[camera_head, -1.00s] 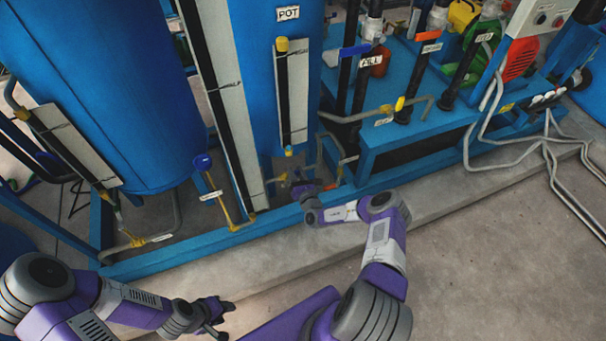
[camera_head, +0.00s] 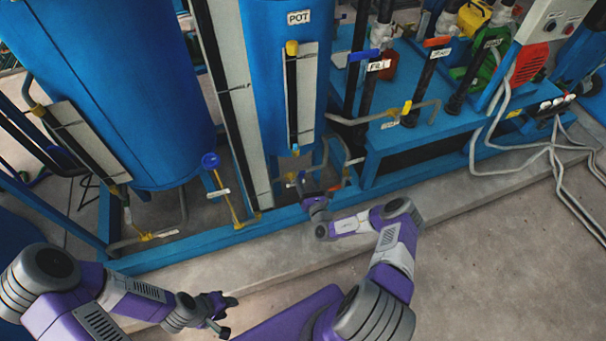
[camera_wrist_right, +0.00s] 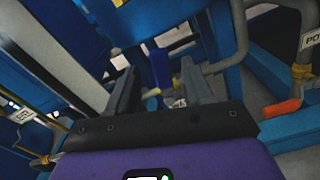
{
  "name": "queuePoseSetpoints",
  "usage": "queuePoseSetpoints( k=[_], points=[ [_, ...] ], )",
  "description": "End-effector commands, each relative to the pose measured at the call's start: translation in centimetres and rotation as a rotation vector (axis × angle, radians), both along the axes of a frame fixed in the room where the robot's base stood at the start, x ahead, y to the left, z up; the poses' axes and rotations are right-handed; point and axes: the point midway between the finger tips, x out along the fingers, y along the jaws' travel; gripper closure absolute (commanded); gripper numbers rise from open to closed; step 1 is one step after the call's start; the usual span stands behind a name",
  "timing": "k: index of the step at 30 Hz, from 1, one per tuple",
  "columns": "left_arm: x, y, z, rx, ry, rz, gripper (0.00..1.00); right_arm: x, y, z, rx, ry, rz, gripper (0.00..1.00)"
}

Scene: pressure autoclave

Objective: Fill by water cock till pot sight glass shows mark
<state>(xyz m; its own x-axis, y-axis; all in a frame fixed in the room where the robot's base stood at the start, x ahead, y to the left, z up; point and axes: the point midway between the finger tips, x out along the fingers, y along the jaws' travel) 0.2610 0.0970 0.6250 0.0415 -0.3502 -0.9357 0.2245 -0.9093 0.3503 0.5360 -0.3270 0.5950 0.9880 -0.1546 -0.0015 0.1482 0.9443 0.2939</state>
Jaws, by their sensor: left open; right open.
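The blue pot (camera_head: 262,70) carries a "POT" label and stands at the middle top of the head view. Its sight glass (camera_head: 292,95), a dark tube on a pale board with a yellow cap, is upright on its front; no liquid level or mark is readable. A blue lever (camera_head: 363,55) sits by the "FILL" label (camera_head: 378,65) on a dark pipe. My right gripper (camera_head: 318,186) is open and low, below the pot by its bottom pipework. In the right wrist view, a blue handle (camera_wrist_right: 160,68) shows between its open fingers (camera_wrist_right: 160,90), contact unclear. My left gripper (camera_head: 228,309) is open over the floor.
An orange-red handle (camera_wrist_right: 283,111) is right of the right fingers in the wrist view. A blue frame rail (camera_head: 180,243) and concrete ledge run along the front.

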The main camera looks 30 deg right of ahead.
Motion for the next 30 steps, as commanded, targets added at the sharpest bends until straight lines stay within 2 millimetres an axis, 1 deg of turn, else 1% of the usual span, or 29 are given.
queuePoseSetpoints(
  k=[1,3,7,30],
  points=[
    [0.0,0.0,0.5,0.0,0.0,0.0,0.57,-0.8,0.1,0.2,0.003,0.002,-0.001,0.49],
    [0.0,0.0,0.7,0.0,0.0,0.0,0.57,-1.6,0.2,0.1,0.001,0.001,-0.001,0.49],
    [0.0,0.0,0.9,0.0,0.0,0.0,0.57,-2.5,0.4,0.0,0.001,0.0,-0.001,0.49],
    [0.0,0.0,0.9,0.0,0.0,0.0,0.57,-2.6,0.4,0.0,0.0,0.0,0.0,0.49]
  ],
)
